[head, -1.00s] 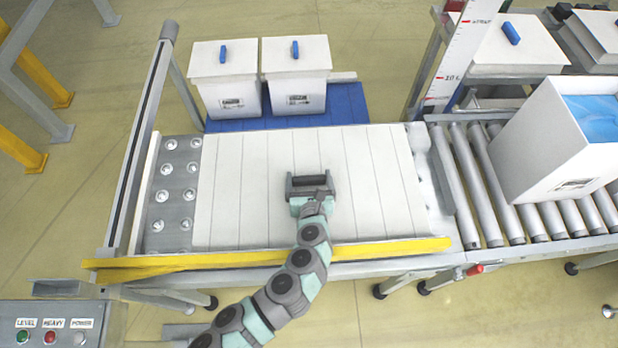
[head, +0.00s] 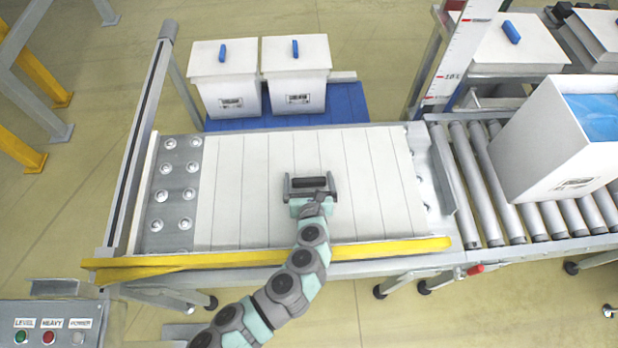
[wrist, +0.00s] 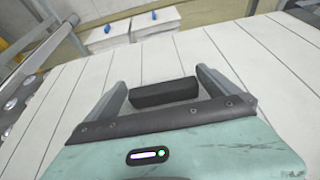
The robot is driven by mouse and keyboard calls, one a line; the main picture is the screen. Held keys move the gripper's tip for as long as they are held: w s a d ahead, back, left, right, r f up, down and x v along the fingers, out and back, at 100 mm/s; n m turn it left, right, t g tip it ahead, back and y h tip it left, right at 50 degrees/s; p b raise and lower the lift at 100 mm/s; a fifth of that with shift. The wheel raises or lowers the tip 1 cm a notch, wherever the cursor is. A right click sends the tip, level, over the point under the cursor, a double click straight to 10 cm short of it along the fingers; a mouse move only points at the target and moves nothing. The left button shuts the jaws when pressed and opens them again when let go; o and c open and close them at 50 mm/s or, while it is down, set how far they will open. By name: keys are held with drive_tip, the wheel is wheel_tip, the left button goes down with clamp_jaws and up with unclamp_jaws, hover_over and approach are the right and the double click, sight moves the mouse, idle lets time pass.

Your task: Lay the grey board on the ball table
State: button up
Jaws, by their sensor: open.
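The pale grey-white board (head: 255,200), with lines like planks across it, lies flat over most of the ball table. The ball table (head: 174,185) shows as a grey strip with several metal balls at the board's left side. A few balls also show by its right edge. A dark handle (wrist: 163,92) stands on the board near its middle. My gripper (head: 311,185) is over the board, its fingers open on either side of the handle. In the wrist view a gap shows between the handle and each finger. The board's underside is hidden.
A yellow rail (head: 300,257) runs along the front edge, and a grey post frame (head: 140,150) stands at the left. Two lidded white boxes (head: 297,85) stand behind on a blue platform (head: 350,100). An open white box (head: 545,140) with blue lining sits on rollers (head: 480,180) at right.

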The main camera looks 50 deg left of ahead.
drive_tip(key=p+v, duration=0.1)
drive_tip(key=v, duration=0.3)
drive_tip(key=p+v, duration=0.1)
drive_tip(key=v, duration=0.3)
drive_tip(key=p+v, duration=0.1)
drive_tip(key=v, duration=0.3)
drive_tip(key=shift+r, duration=0.45)
drive_tip(key=shift+w+d, duration=0.1)
